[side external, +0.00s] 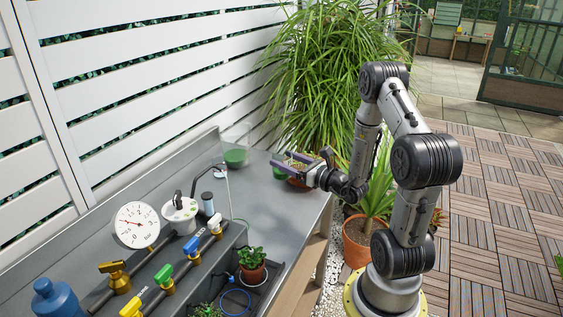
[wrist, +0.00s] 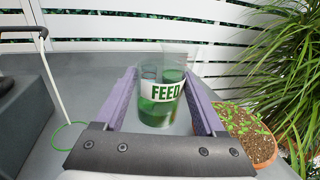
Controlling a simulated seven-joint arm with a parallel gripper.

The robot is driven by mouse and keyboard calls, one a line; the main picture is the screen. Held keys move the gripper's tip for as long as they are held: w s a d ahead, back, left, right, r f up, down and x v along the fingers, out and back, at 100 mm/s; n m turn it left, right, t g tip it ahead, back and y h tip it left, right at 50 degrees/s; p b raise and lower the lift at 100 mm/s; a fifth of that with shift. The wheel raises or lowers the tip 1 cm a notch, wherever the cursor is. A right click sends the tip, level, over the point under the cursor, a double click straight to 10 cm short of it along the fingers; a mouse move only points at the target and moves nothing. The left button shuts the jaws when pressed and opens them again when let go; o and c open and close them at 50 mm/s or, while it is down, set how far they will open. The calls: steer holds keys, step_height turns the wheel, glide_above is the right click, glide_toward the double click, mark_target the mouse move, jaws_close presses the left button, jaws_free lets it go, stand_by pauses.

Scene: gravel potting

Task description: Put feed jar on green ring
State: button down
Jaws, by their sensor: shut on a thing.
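The feed jar (wrist: 165,92) is a clear jar with green contents and a white FEED label. It stands upright between the purple fingers of my gripper (side external: 287,163), which is shut on it. In the side view the fingers mostly hide the jar, above the bench's right end. The green ring (wrist: 53,140) lies flat on the grey bench, left of my gripper in the wrist view, close to a thin white upright line.
A clear vessel with a green bottom (side external: 236,157) stands at the back of the bench. A terracotta pot of seedlings (wrist: 255,145) is right of my gripper. A pressure gauge (side external: 136,225), valves and pipes occupy the left of the bench. A small potted plant (side external: 252,265) stands in front.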

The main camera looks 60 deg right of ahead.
steer(key=s+a+r+n+g+y, duration=0.1)
steer(key=s+a+r+n+y, duration=0.2)
steer(key=a+y, duration=0.5)
steer(key=s+a+n+g+y, duration=0.1)
steer(key=s+a+n+y, duration=0.2)
steer(key=a+n+y, duration=0.5)
steer(key=w+f, duration=0.3)
steer(key=w, duration=0.1)
steer(key=w+f+m+h, duration=0.1)
steer(key=w+f, duration=0.2)
steer(key=w, duration=0.1)
steer(key=w+d+f+m+h, duration=0.1)
steer(key=w+f, duration=0.2)
steer(key=w, duration=0.2)
steer(key=shift+f, duration=0.35)
steer(key=shift+w+f, duration=0.1)
steer(key=shift+f, duration=1.45)
steer(key=shift+f, duration=0.15)
jaws_free()
